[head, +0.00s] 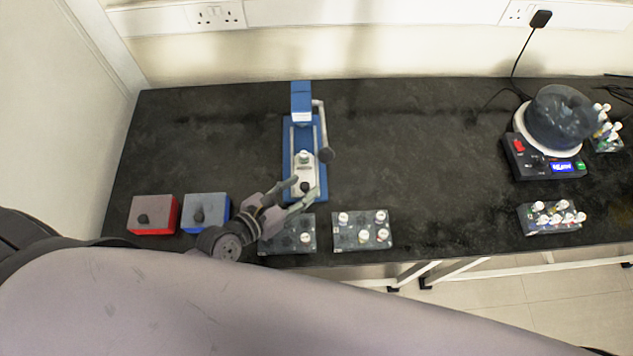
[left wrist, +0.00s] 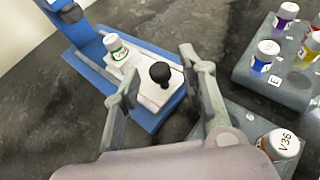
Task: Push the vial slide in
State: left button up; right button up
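The vial slide (head: 304,171) is a pale plate on the blue press-like device (head: 290,140). It carries a white-capped vial (head: 303,156) at its far part and a black knob (head: 305,187) at its near end. The slide (left wrist: 148,92), the knob (left wrist: 160,73) and the green-marked vial (left wrist: 116,47) also show in the left wrist view. My left gripper (head: 302,190) is open at the knob, and in the left wrist view (left wrist: 160,66) its fingers stand apart on either side of the knob. Contact cannot be told. My right gripper is not in view.
A lever (head: 326,155) stands at the device's right side. Two vial racks (head: 363,231) (head: 290,245) lie near the front edge. Red (head: 165,221) and blue (head: 207,210) boxes stand at left. A machine with a display (head: 545,165) and another rack (head: 551,217) are at right.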

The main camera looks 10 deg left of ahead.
pick_arm(q)
jog(key=shift+w+d+f, duration=0.15)
jog(key=shift+w, duration=0.15)
jog(key=shift+s, duration=0.1)
grip_shut()
dwell(0.4)
